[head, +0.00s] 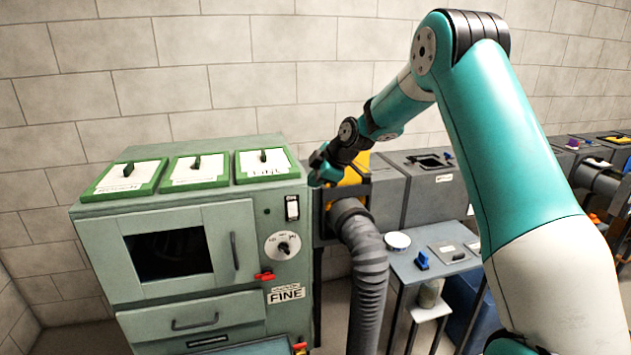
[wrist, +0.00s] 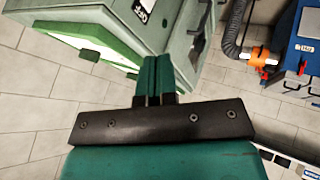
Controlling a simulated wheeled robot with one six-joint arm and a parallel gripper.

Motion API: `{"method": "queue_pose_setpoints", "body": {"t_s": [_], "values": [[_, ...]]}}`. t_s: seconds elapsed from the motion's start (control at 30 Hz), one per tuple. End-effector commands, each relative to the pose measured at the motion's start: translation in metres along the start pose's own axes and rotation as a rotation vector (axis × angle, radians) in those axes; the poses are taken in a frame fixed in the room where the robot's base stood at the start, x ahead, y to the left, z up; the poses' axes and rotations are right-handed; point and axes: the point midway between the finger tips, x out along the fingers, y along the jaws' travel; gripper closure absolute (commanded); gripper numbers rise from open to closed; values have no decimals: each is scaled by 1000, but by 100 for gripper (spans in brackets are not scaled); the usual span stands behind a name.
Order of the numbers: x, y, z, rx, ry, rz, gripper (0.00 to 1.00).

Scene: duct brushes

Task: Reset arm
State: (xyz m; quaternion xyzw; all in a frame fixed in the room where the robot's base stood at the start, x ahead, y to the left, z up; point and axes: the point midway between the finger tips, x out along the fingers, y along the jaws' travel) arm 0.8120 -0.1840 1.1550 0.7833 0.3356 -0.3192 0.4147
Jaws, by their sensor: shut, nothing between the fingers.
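My teal and white arm rises on the right of the head view and bends over at the top. It reaches down and left to my gripper (head: 322,168), at the right top edge of a green-grey cabinet (head: 200,216). In the wrist view my gripper (wrist: 154,60) shows two teal fingers side by side, pressed together with nothing between them. A green-rimmed lid (wrist: 75,42) and the cabinet's side (wrist: 175,30) lie beyond the fingers. Whether the gripper touches the cabinet cannot be told.
A grey hose (head: 366,265) hangs right of the cabinet. A small table (head: 425,270) holds a blue-handled item (head: 422,260) and a round white-topped container (head: 397,241). Grey duct boxes (head: 418,190) line the wall. A blue machine (wrist: 303,45) shows in the wrist view.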

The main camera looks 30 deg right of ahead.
Motion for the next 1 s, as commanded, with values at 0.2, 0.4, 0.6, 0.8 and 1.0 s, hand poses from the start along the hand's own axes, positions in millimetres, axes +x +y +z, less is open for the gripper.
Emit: {"method": "queue_pose_setpoints", "body": {"t_s": [0.2, 0.4, 0.6, 0.8, 1.0], "values": [[0, 0, 0, 0, 0, 0, 100], [-12, -18, -27, 38, 10, -38, 100], [-67, -112, -112, 219, 2, -205, 100], [-142, -246, -159, 432, -99, -391, 100], [-201, -353, -151, 593, -242, -499, 100]]}}
